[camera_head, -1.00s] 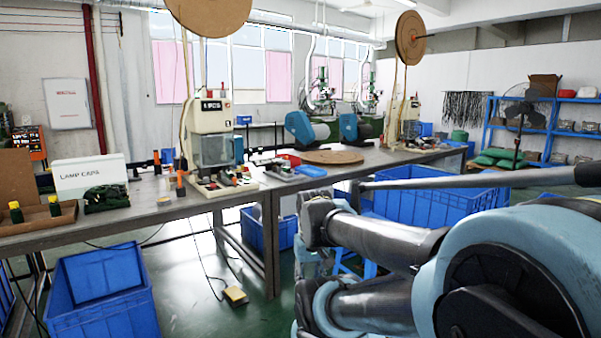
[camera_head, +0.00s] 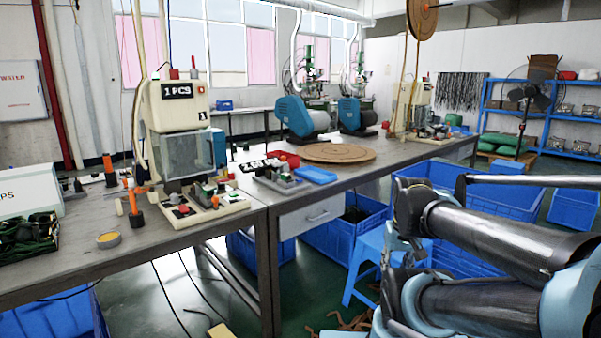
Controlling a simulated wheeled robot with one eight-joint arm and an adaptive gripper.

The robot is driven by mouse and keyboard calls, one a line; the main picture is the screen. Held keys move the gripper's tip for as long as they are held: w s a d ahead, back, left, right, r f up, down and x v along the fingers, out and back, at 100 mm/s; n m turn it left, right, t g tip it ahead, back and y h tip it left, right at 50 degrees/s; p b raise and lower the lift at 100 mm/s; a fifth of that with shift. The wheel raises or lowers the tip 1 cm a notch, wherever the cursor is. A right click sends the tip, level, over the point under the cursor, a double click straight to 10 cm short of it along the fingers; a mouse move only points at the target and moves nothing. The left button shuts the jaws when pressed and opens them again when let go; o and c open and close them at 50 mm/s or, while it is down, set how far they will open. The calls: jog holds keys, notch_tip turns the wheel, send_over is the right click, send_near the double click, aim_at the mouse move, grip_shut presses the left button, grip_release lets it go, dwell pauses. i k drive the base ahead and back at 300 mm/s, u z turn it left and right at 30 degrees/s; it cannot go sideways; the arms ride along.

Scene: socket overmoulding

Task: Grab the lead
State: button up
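No lead can be told apart for certain. Dark cable-like items lie in an open box (camera_head: 28,238) at the left end of the near table, and many dark strands (camera_head: 462,92) hang on the far wall. My arm reaches in from the right of the head view, folded, over the floor beside the table. My gripper's fingertips cannot be made out, so I cannot tell whether it is open or shut.
A moulding machine (camera_head: 178,125) stands on the near metal table (camera_head: 150,232), with a control board in front. A blue tray (camera_head: 315,175) and a brown disc (camera_head: 338,153) lie further along. Blue crates (camera_head: 575,208) and a blue stool (camera_head: 368,255) stand near my arm.

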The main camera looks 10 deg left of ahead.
aim_at(284, 177)
jog(key=u, duration=0.15)
jog(key=i, duration=1)
jog(key=u, duration=0.25)
